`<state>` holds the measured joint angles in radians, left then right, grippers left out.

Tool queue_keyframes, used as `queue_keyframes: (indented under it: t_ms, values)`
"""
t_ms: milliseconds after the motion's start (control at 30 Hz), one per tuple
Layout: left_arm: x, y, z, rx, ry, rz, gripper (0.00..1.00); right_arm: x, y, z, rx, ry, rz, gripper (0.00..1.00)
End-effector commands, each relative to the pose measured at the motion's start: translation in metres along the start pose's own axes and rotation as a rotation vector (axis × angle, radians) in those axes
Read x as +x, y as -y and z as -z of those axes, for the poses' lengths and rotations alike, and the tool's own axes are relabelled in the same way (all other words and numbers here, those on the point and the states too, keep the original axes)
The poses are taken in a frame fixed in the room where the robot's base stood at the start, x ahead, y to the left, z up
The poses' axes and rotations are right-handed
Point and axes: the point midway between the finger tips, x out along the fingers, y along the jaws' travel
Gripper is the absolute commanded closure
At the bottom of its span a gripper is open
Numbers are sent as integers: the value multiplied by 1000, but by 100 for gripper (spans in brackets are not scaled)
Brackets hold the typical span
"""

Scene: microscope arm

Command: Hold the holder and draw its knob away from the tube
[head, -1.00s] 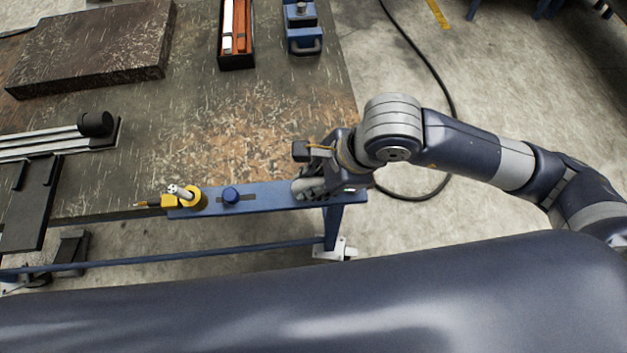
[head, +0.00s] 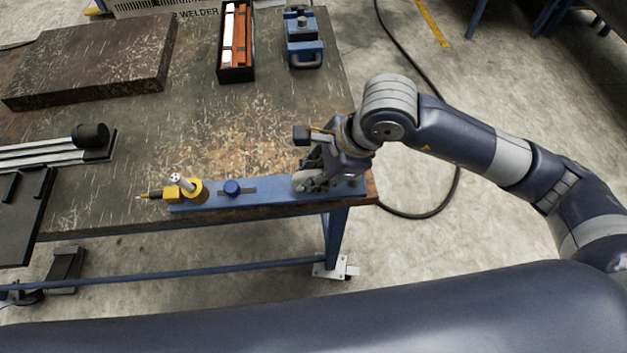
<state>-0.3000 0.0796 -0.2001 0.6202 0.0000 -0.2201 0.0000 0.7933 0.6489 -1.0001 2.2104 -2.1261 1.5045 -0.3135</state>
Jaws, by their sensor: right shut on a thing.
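The holder is a long blue bar (head: 270,198) along the table's near edge. Its round blue knob (head: 232,187) sits at a dark slot in the bar. At the bar's left end is a yellow ring part (head: 196,192) with a pale upright tube (head: 177,180) beside a yellow, pointed piece (head: 160,193). The knob is a short way right of the ring, apart from it. My right gripper (head: 308,180) is shut on the holder toward its right end, well right of the knob; its fingers partly hide the bar there. My left gripper is not in view.
A dark slab (head: 95,62), an open box with red and white contents (head: 236,45) and a blue device (head: 304,40) stand farther back. A black-ended rail piece (head: 60,145) and a dark tray (head: 22,220) lie at left. The mid-table is clear.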

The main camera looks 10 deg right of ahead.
Motion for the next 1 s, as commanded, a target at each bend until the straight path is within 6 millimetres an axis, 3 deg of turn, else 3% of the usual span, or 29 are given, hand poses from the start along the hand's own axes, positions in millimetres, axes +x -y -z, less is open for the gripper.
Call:
queue_keyframes:
  t_ms: [1000]
  values:
    - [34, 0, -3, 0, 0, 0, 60, 19, 50, 12, -1, 6, 5, 100]
